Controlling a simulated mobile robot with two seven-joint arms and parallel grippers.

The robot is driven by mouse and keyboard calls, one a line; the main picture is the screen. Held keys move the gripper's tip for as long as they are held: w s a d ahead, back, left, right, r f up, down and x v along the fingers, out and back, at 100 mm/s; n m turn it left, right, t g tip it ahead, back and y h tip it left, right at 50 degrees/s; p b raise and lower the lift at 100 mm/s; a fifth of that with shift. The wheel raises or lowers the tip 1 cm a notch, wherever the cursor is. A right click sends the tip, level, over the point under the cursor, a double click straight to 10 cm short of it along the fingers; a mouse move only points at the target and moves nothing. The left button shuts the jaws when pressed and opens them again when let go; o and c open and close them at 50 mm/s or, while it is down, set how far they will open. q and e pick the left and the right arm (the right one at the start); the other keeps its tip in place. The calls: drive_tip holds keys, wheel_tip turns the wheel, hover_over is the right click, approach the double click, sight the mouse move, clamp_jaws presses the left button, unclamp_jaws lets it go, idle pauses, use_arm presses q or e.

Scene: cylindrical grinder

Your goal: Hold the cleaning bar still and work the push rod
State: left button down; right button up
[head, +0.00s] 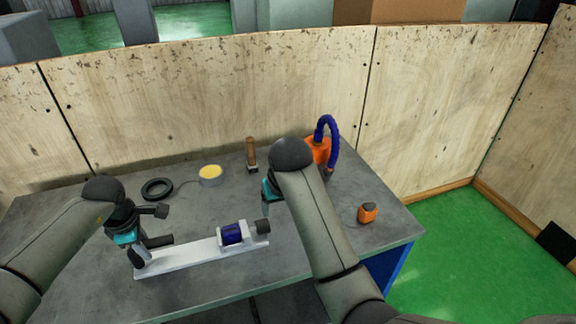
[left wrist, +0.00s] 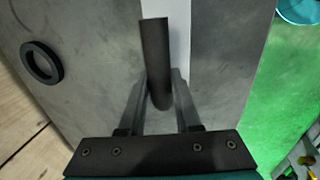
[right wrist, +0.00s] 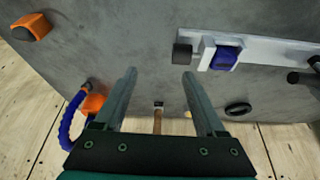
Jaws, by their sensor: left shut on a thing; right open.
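A long white base (head: 190,261) lies on the table, with a blue cylinder (head: 232,234) in a white frame and a dark block (head: 262,226) at its right end. At its left end is a dark round bar (head: 159,241). My left gripper (left wrist: 160,100) is shut on this dark bar (left wrist: 154,50), one finger on each side. I cannot tell for sure which part is the push rod. My right gripper (right wrist: 159,75) is open and empty, above the table. In the right wrist view the dark block (right wrist: 182,54) is just beyond its right fingertip.
Behind the base are a black ring (head: 157,189), a yellow-topped tin (head: 210,175) and a wooden-handled tool (head: 251,152). An orange bottle with a blue hose (head: 331,140) and an orange box (head: 368,212) are at right. Wooden panels (head: 230,95) close off the back.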

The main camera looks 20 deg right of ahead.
drive_tip(key=s+d+f+m+h, duration=0.1)
drive_tip(key=s+d+f, duration=0.1)
drive_tip(key=d, duration=0.6)
drive_tip(key=s+d+f+m+h, duration=0.1)
drive_tip(key=s+d+f, duration=0.1)
drive_tip(key=d, duration=0.7)
drive_tip(key=s+d+f+m+h, duration=0.1)
drive_tip(key=s+d+f+h, duration=0.1)
drive_tip(key=d, duration=0.6)
drive_tip(key=shift+s+d+f+g, duration=0.1)
drive_tip(key=shift+f+g, duration=0.05)
drive_tip(key=shift+f, duration=0.25)
drive_tip(key=shift+s+d+f+g, duration=0.1)
drive_tip(key=shift+f+g, duration=0.05)
drive_tip(key=shift+f, duration=0.25)
use_arm(q)
drive_tip(key=c, duration=0.5)
unclamp_jaws()
use_arm(e)
drive_tip(key=shift+a, duration=0.1)
use_arm(q)
drive_tip(key=shift+r, duration=0.15)
drive_tip(key=r, duration=0.3)
drive_tip(key=s+r, duration=0.1)
drive_tip(key=r, duration=0.3)
drive_tip(key=s+r, duration=0.1)
drive_tip(key=r, duration=0.3)
drive_tip(key=shift+s+r, duration=0.2)
drive_tip(key=shift+r, duration=0.05)
